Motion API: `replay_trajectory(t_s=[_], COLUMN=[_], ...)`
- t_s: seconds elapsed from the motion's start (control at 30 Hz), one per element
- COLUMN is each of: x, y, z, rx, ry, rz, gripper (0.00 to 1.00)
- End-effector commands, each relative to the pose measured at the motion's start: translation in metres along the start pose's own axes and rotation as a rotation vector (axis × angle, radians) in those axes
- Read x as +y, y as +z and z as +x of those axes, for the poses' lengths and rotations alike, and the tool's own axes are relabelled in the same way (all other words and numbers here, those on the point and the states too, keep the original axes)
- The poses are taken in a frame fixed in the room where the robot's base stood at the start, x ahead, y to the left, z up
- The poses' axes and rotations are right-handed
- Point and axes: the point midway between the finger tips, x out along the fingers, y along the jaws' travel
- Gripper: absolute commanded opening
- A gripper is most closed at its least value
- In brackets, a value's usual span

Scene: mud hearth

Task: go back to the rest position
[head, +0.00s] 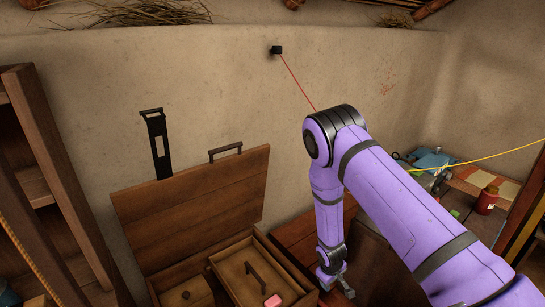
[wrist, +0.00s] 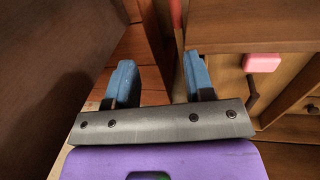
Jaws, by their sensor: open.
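My gripper (head: 337,285) hangs at the end of my purple arm, pointing down at the bottom of the head view. It is just right of the open wooden chest's inner tray (head: 284,269). In the wrist view my gripper (wrist: 158,75) has its two blue fingers apart, with nothing held between them. Wooden boards show beyond the fingers.
The chest's raised lid (head: 195,205) leans toward the wall. A pink block (head: 273,301) lies in the chest's tray. Wooden shelves (head: 50,150) stand at left. A red jar (head: 487,199) stands on a table at right. A red cord runs from a wall bracket (head: 277,50) behind my arm.

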Motion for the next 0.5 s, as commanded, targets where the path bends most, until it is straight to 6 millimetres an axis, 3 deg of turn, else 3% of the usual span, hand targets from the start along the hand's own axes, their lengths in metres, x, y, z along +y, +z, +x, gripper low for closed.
replay_trajectory(t_s=[0.03, 0.2, 0.5], x=[0.008, 0.030, 0.064], y=[-0.009, -0.025, -0.031], z=[-0.022, -0.088, -0.204], rx=[0.013, 0.039, 0.086], ry=[-0.001, -0.009, -0.027], rz=[0.023, 0.092, 0.200], gripper=[0.48, 0.48, 0.48])
